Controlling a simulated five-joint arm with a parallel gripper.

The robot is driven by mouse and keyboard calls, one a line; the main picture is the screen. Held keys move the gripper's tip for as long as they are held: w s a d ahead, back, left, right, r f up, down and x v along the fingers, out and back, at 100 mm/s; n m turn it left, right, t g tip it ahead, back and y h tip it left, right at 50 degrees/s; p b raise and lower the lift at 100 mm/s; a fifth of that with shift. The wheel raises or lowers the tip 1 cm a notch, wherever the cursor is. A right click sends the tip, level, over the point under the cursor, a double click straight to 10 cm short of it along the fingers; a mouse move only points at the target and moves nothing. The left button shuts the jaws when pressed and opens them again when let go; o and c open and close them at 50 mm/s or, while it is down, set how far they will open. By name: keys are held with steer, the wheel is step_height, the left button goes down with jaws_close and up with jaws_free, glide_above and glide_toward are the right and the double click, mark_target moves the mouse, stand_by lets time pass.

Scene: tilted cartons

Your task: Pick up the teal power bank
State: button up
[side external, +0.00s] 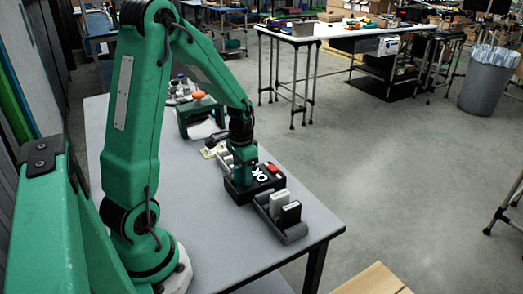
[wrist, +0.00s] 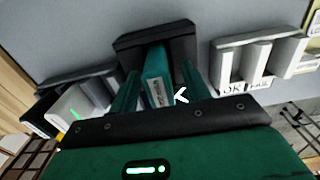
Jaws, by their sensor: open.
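The teal power bank (wrist: 157,88) stands in a black carton (wrist: 150,37) in the wrist view, with small lettering on its face. My gripper (wrist: 160,72) is open, with one green finger on each side of the power bank. I cannot tell whether the fingers touch it. In the side external view my gripper (side external: 241,176) points down into the black carton (side external: 262,190), which has white marks on its side. The power bank cannot be told apart from my green fingers there.
A dark grey carton (side external: 291,236) with a white bank (side external: 283,202) and a black bank (side external: 290,214) stands in front. A pale carton (wrist: 248,39) holds white items on the other side. A red item (side external: 272,168) is beside my gripper. Bare tabletop (side external: 210,230) lies toward my base.

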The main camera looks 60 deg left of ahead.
steer(key=c, duration=1)
steer(key=shift+r, duration=0.2)
steer(key=shift+r, duration=0.55)
steer(key=r, duration=0.3)
steer(key=shift+d, duration=0.25)
steer(key=d+r, duration=0.6)
steer(key=d, duration=0.5)
steer(key=shift+s+r, duration=0.3)
steer(key=shift+s, duration=0.05)
